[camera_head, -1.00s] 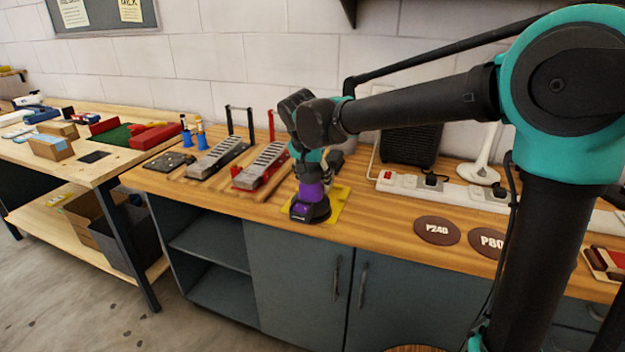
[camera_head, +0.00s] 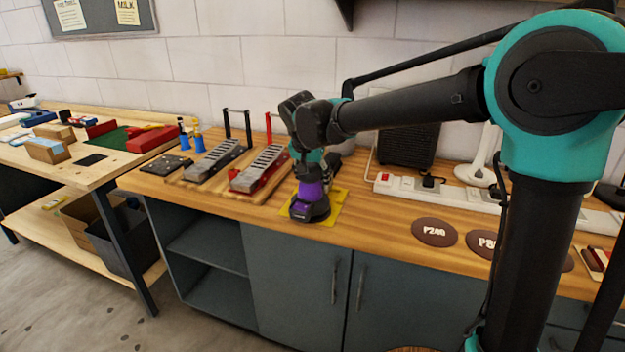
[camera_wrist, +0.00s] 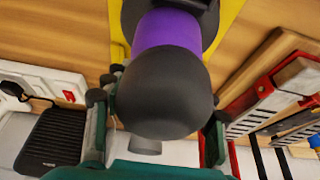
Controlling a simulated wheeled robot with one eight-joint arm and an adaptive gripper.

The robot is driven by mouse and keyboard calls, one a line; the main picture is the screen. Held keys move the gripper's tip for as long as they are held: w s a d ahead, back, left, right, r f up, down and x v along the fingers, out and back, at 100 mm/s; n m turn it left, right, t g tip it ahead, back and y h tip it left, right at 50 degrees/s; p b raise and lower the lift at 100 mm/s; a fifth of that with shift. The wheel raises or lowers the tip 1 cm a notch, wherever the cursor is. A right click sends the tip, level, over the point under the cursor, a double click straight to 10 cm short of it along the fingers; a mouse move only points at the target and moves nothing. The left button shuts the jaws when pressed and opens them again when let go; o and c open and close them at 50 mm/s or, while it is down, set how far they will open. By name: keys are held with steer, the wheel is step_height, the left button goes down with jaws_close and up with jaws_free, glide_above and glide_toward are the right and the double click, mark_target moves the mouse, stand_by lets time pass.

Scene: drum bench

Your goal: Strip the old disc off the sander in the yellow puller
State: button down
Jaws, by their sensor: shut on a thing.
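The sander (camera_head: 312,198), with a purple body, dark base and black rounded top, stands upright at the front of the wooden bench. A flat yellow piece (camera_head: 340,207) lies under and around its base; whether it is the puller, I cannot tell. My gripper (camera_head: 309,168) is above the sander, shut on its upper part. In the wrist view the sander's black dome (camera_wrist: 163,95) fills the middle between my fingers, with the purple band (camera_wrist: 166,30) beyond it. Yellow (camera_wrist: 228,18) shows past the sander's edge. The disc on its underside is hidden.
Two grey slatted devices, one red-framed (camera_head: 260,168) and one black-framed (camera_head: 215,158), stand left of the sander. Brown discs marked P240 (camera_head: 434,232) and P80 (camera_head: 484,243) lie to the right. A white power strip (camera_head: 450,193) and black box (camera_head: 408,145) are behind.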

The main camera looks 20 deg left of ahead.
steer(key=shift+w+d+f, duration=0.1)
steer(key=shift+w+f, duration=0.1)
steer(key=shift+w, duration=0.8)
steer(key=shift+w+d+f, duration=0.1)
steer(key=shift+w+f, duration=0.15)
steer(key=shift+w, duration=0.75)
steer(key=shift+w+f, duration=0.2)
steer(key=shift+w, duration=0.8)
steer(key=shift+w, duration=0.3)
steer(key=shift+w+d+f, duration=0.2)
steer(key=shift+w+f, duration=0.05)
steer(key=shift+f, duration=0.2)
stand_by(0.8)
steer(key=shift+w+r, duration=0.1)
steer(key=shift+r, duration=0.1)
steer(key=shift+w+r, duration=0.15)
steer(key=shift+w, duration=0.05)
steer(key=shift+s+a+r, duration=0.15)
steer(key=shift+r, duration=2.35)
stand_by(0.4)
